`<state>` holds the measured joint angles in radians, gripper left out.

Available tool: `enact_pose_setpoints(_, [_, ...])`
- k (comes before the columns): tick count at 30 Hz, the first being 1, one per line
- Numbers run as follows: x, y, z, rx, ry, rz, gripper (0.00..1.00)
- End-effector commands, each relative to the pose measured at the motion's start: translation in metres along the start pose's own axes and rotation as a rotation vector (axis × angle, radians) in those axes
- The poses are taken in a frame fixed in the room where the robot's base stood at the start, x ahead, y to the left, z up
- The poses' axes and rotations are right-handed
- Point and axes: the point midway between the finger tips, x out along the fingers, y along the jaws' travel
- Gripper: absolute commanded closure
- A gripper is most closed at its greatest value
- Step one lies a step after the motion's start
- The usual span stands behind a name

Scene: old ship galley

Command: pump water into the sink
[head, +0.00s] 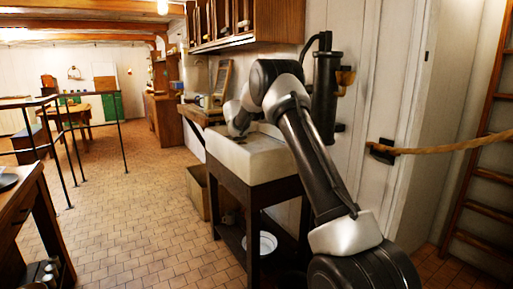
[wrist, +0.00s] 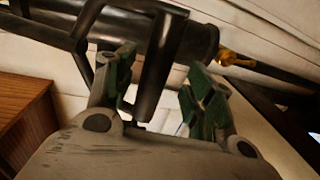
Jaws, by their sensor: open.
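The black hand pump (head: 325,98) stands upright against the white wall at the right end of the sink, with a curved bar at its top and a brass fitting on its right. The pale sink (head: 262,165) sits on a dark wooden stand, its basin partly hidden by my arm. My gripper's fingers cannot be made out in the head view. In the wrist view my gripper (wrist: 160,64) is open, its green-padded fingers on either side of a dark bar (wrist: 162,60) of the pump. A gap shows at the right finger; contact at the left is unclear.
A wall cupboard (head: 245,22) hangs above the sink. A white bowl (head: 261,244) sits on the stand's lower shelf. A rope (head: 450,146) and a ladder (head: 490,175) are at the right. The tiled floor (head: 150,215) is clear left of the sink.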

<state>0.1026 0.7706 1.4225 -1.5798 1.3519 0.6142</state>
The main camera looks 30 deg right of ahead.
Motion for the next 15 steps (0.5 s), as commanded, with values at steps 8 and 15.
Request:
enact_pose_setpoints(8, [-0.032,0.0,0.0,0.0,0.001,0.0,0.46])
enact_pose_setpoints(15, [-0.049,0.0,0.0,0.0,0.0,0.0,0.46])
